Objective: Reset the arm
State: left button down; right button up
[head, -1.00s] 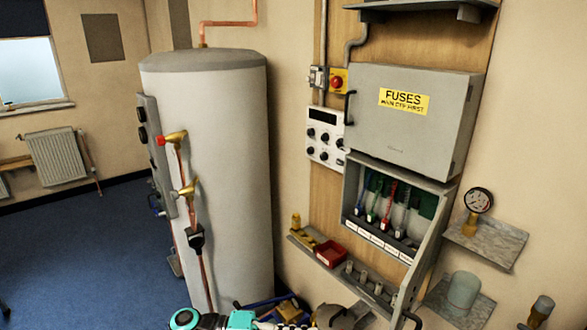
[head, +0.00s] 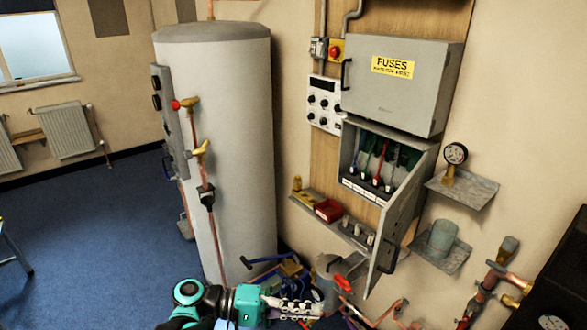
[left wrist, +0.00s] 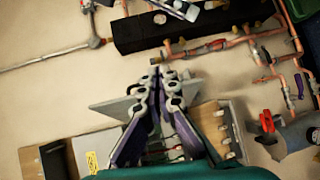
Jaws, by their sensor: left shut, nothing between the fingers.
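My left arm shows at the bottom of the head view, with teal and black links. Its left gripper (head: 318,307) points right, low in front of the clutter by the wall. In the left wrist view the left gripper (left wrist: 158,76) has its grey linked fingers together, with nothing between them. Copper pipework with brass fittings (head: 492,284) stands at the lower right of the head view, apart from the gripper. Copper pipes (left wrist: 268,62) also show at the right of the left wrist view. My right gripper is not in view.
A white cylinder tank (head: 225,160) stands left of the fuse box (head: 400,85). The lower box's door (head: 400,225) hangs open. Small shelves (head: 462,190) stick out from the wall at right. Blue floor (head: 90,240) is mostly clear at left.

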pick_arm(q)
jog(key=s+a+f+n+t+y, duration=0.1)
jog(key=s+a+f+t+y, duration=0.3)
jog(key=a+f+y, duration=0.4)
jog(key=s+a+r+m+t+y, duration=0.1)
jog(key=s+a+t+y, duration=0.1)
jog(key=a+y, duration=0.6)
jog(key=a+t, duration=0.1)
jog(key=a, duration=0.3)
jog(key=shift+s+a+r, duration=0.2)
jog(key=shift+s+a, duration=0.15)
jog(key=shift+a, duration=0.05)
